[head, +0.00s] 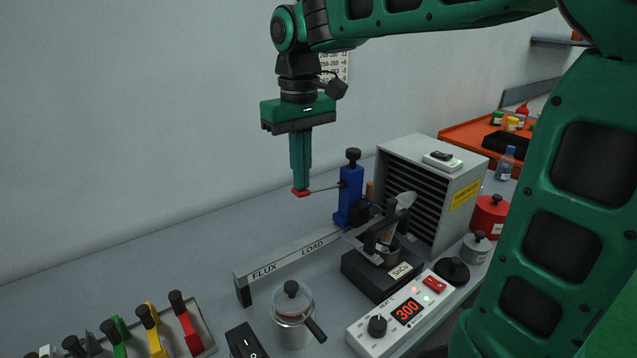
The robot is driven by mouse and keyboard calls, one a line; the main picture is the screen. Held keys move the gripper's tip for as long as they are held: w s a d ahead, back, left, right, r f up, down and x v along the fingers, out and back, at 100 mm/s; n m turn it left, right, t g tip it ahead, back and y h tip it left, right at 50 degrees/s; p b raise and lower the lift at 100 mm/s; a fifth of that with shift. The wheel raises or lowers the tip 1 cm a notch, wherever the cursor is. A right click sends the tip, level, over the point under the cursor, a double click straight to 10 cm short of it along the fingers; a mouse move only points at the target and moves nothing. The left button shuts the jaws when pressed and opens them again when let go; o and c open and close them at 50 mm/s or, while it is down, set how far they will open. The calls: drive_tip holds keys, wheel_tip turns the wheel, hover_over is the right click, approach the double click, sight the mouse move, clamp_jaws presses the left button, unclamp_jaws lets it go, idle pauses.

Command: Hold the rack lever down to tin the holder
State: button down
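The rack lever (325,189) is a thin rod running left from a blue upright carriage (350,197) with a black knob on top. It ends in a red pad. My gripper (301,188) points straight down, its fingers together, with the tips at the red pad. They look to be touching it from above, though the exact contact is too small to tell. The lever looks near level. A dark holder arm (375,234) reaches from the carriage over the solder pot (388,250), on a black block labelled SnCu. The holder's lower end is hidden.
The rail (290,263) marked FLUX and LOAD runs left of the carriage. A lidded metal pot (293,312), a controller reading 300 (403,312) and a tray of coloured-handled tools (203,322) stand in front. A grey louvred unit (430,185) stands behind. Open wall lies left.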

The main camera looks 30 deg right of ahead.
drive_tip(key=shift+f, duration=2.05)
drive_tip(key=shift+s, duration=0.1)
idle(0.8)
drive_tip(key=shift+r, duration=0.1)
idle(1.0)
drive_tip(key=shift+r, duration=4)
